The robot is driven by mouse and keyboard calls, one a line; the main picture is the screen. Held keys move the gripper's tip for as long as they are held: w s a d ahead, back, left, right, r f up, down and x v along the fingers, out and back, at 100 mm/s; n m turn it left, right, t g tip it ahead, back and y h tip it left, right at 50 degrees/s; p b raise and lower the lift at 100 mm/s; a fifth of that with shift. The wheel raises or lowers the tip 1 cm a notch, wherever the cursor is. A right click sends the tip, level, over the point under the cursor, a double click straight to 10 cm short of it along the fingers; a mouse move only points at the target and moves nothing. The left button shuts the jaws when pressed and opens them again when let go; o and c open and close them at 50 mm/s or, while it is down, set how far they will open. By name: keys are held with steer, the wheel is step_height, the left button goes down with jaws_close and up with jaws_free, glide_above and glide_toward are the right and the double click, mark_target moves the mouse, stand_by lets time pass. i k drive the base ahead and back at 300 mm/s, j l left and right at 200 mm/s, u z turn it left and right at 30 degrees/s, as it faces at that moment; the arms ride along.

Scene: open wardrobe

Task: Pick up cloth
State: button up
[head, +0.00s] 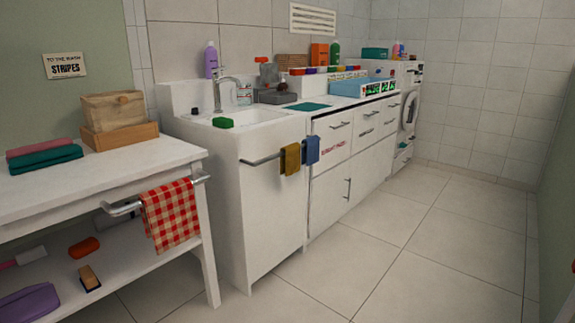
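Several cloths are in the head view. A red-and-white checked cloth (171,214) hangs over the metal rail (123,208) at the end of the white table. A mustard cloth (290,159) and a blue cloth (312,149) hang side by side on the bar (262,160) at the sink cabinet's front. A folded red cloth (38,146) and a folded green cloth (47,159) lie on the table's top. A flat teal cloth or mat (307,106) lies on the counter. My gripper is not in view.
The white table (95,182) bears a wooden box (118,136); its lower shelf holds a brush (89,278) and an orange item (84,248). A green sponge (222,122) sits on the sink's edge. The tiled floor (430,240) at right is clear.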

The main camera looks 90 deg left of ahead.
mark_target(290, 163)
steer(key=u, duration=3.1)
steer(key=i+u, duration=0.2)
steer(key=i, duration=1.6)
steer(key=i+l, duration=0.1)
steer(key=i, duration=0.5)
steer(key=i+l+u, duration=0.15)
steer(key=i, duration=0.45)
